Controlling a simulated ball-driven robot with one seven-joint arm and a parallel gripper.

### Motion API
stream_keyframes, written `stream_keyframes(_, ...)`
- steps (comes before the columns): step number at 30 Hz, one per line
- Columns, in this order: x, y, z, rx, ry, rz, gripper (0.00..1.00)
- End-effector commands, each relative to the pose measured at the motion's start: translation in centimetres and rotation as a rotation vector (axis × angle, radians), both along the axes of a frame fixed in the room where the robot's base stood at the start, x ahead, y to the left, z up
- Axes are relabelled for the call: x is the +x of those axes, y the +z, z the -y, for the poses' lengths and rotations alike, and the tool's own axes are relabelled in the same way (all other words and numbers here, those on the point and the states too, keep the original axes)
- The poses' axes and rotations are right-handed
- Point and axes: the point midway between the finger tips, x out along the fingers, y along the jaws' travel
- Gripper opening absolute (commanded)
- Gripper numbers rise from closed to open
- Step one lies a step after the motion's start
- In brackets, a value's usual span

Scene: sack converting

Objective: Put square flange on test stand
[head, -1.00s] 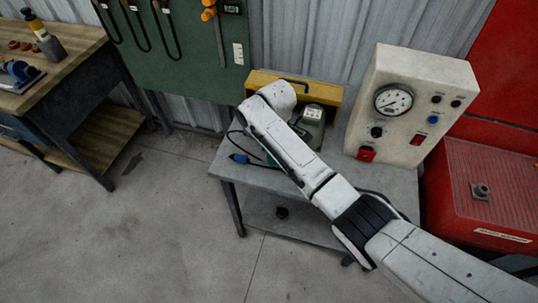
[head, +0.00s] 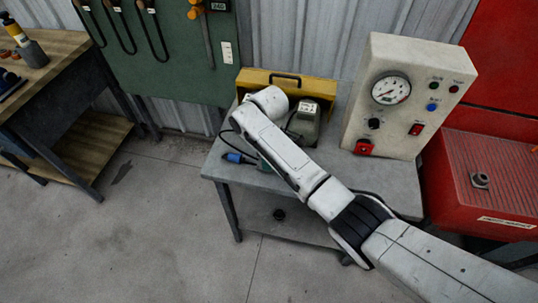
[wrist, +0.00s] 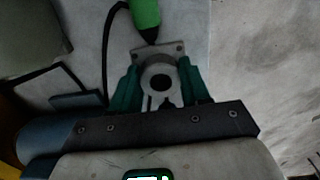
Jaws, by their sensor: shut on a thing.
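The square flange (wrist: 178,50), a grey plate with a round ring and corner holes, is between the two green fingers of my gripper (wrist: 158,88) in the wrist view. The fingers are shut on it from both sides. In the head view my arm hides the flange and most of my gripper, above the grey table. A pale panel box (head: 405,95) with a round gauge, buttons and red switches stands on that table's right side; I take it as the test stand. I cannot tell where on it a flange fits.
The grey table (head: 385,185) carries a yellow case (head: 258,78), a grey-green device (head: 308,120) and a blue plug (head: 238,158). A green tool (wrist: 145,15) lies just beyond the flange. Floor in front is clear.

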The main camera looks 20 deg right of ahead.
Motion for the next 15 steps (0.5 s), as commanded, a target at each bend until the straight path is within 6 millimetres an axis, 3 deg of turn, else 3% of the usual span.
stream_keyframes(4,0.05,-0.1,0.0,0.0,0.0,0.001,0.04)
stream_keyframes(5,0.01,-0.17,-0.01,0.0,0.0,0.0,0.48)
stream_keyframes(12,0.01,-0.16,0.01,0.0,0.0,0.0,0.71)
stream_keyframes(15,0.01,-0.16,0.01,-0.001,0.0,0.001,0.72)
